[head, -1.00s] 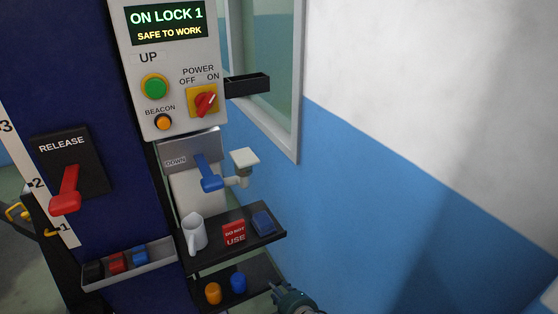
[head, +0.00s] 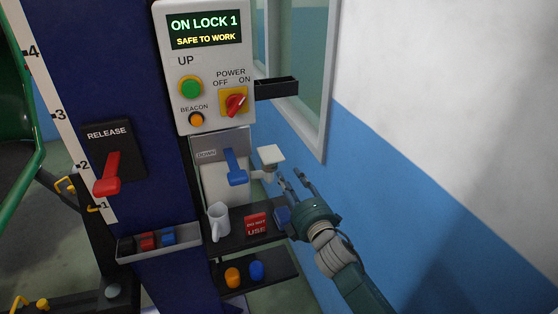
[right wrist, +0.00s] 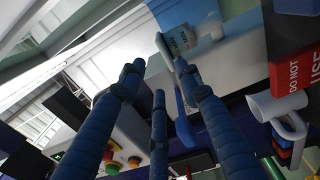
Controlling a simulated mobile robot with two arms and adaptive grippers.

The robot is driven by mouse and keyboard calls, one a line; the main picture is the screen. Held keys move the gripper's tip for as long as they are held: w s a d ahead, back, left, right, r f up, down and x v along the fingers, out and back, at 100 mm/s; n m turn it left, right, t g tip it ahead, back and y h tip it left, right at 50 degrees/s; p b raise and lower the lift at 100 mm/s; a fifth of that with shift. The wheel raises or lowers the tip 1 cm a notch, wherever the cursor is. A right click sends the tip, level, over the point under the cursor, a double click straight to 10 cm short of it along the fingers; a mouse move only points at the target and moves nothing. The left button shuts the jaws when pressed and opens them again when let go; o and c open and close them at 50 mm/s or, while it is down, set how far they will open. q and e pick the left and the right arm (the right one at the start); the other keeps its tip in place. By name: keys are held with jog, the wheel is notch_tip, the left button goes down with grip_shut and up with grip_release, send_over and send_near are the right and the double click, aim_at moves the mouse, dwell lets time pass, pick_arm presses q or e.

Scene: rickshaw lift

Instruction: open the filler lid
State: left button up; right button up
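The filler lid (head: 271,155) is a pale square plate on top of a short white filler neck (head: 266,174), at the right of the white tank (head: 218,182). It looks shut. My right gripper (head: 290,176) is just right of and slightly below the lid, fingers pointing up toward it, apart and empty. A small gap shows between them in the head view. In the right wrist view the blue fingers (right wrist: 158,85) are spread with nothing between them; I cannot clearly pick out the lid there. My left gripper is not in view.
The blue DOWN lever (head: 236,168) stands left of the lid. Below are a shelf with a white jug (head: 218,223) and a red DO NOT USE sign (head: 256,223). A black holder (head: 277,88) juts out above. The blue-and-white wall is close at the right.

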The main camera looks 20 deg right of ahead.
aim_at(277, 161)
jog(key=w+b, duration=0.1)
jog(key=w, duration=0.2)
jog(key=w+b, duration=0.1)
jog(key=w, duration=0.2)
jog(key=w+b, duration=0.1)
jog(key=w, duration=0.2)
jog(key=shift+a+f, duration=0.2)
jog(key=shift+f, duration=0.05)
jog(key=shift+w+a+r+b, duration=0.1)
jog(key=shift+w+b, duration=0.4)
jog(key=shift+w, duration=0.25)
jog(key=shift+c, duration=0.6)
grip_shut()
